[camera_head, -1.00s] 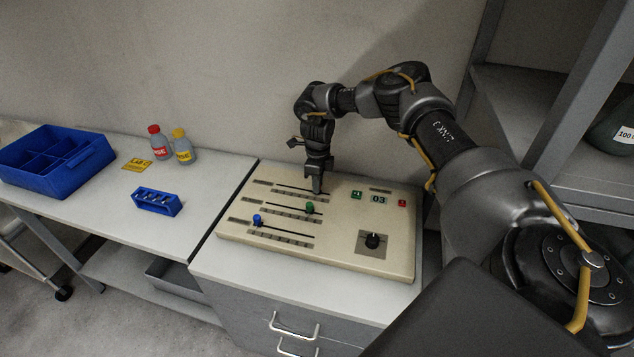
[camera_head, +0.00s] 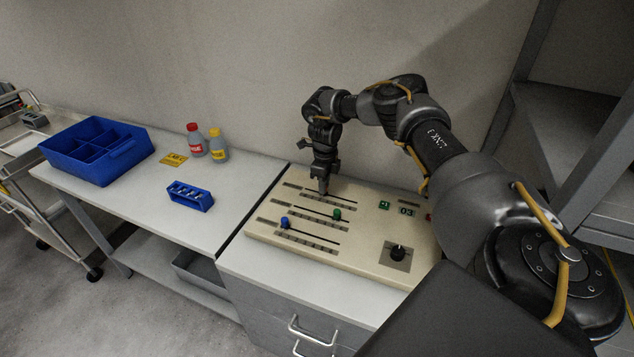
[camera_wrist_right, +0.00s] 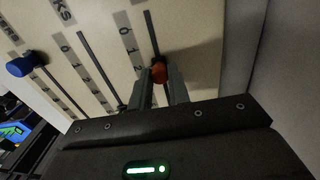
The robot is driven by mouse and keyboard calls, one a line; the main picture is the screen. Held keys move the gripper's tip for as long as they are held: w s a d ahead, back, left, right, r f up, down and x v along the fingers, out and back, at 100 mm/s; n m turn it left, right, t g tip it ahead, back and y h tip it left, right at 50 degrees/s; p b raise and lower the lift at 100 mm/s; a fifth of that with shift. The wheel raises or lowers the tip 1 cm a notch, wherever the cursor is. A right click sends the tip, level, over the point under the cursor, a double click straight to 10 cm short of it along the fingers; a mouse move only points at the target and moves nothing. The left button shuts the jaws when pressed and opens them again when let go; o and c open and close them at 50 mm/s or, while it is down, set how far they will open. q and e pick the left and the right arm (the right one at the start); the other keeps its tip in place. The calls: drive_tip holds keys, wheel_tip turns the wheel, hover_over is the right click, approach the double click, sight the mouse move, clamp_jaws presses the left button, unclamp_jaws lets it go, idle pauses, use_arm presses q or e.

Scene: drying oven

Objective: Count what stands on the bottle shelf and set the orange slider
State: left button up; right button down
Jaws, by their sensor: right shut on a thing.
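The beige control panel (camera_head: 345,247) stands on the grey cabinet and has three slider slots. The orange slider (camera_wrist_right: 158,72) shows in the right wrist view between the fingers of my right gripper (camera_wrist_right: 162,85), which is shut on it. In the head view my right gripper (camera_head: 323,189) is on the panel's top slot and hides the orange slider. The green slider (camera_head: 337,214) sits in the middle slot and the blue slider (camera_head: 285,223) near the left end of the lowest slot. The display (camera_head: 407,211) reads 03. My left gripper is not in view.
A grey shelf unit (camera_head: 560,135) stands at the right, partly behind my arm; no bottle shows on it. The left bench holds a blue divided bin (camera_head: 128,153), red-capped (camera_head: 195,140) and yellow-capped (camera_head: 217,145) bottles, and a blue rack (camera_head: 190,197). A dark knob (camera_head: 398,253) is on the panel.

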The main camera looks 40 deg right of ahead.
drive_tip(key=c, duration=1.3)
unclamp_jaws()
drive_tip(key=shift+w+a, duration=0.1)
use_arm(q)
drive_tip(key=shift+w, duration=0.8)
use_arm(e)
drive_tip(key=shift+r, duration=0.2)
use_arm(q)
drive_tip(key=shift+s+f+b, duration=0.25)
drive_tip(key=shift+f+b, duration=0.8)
drive_tip(key=shift+b, duration=0.05)
use_arm(e)
wheel_tip(320, 180, up, 10)
drive_tip(key=shift+r, duration=0.25)
